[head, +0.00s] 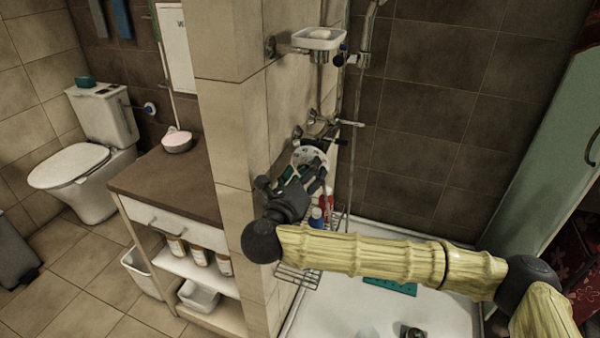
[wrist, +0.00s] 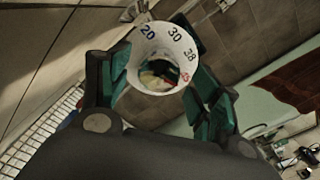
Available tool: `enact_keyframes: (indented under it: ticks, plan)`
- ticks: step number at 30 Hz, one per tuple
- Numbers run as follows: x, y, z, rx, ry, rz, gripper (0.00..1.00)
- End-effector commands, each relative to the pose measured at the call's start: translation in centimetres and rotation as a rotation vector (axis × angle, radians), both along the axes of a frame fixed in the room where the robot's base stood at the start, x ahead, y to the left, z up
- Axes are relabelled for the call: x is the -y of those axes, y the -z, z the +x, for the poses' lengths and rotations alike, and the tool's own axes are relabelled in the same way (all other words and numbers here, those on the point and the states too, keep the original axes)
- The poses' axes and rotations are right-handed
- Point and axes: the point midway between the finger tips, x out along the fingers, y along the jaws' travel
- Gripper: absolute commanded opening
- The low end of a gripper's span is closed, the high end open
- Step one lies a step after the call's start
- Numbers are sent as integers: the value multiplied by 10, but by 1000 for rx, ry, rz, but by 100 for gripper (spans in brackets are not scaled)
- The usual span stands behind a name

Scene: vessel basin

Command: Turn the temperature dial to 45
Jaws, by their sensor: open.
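The temperature dial is a white flared ring on the shower wall fitting. It shows in the head view (head: 309,154) and large in the wrist view (wrist: 162,43). In the wrist view it carries the numbers 20, 30, 38 and a red one at the right that looks like 45. My gripper (head: 305,178) is right at the dial. In the wrist view my gripper (wrist: 160,82) is open, with one green-padded finger on the left and one on the right of the ring. I cannot tell whether the pads touch it. The dial's pointer mark is not readable.
A soap dish (head: 318,40) is above the dial, and a vertical shower pipe (head: 355,110) runs beside it. A wire rack (head: 296,277) with bottles hangs below. The tiled pillar (head: 232,150) stands close at the left. The shower tray (head: 350,312) lies below.

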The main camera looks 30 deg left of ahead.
Motion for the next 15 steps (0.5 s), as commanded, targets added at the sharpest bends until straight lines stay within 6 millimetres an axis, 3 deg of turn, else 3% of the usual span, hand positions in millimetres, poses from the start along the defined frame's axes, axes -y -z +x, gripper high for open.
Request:
enact_keyframes:
  ticks: [7, 15]
  plan:
    - [2, 0, -12, -1, -3, 0, 63]
    - [12, -1, -57, 0, -4, 0, 63]
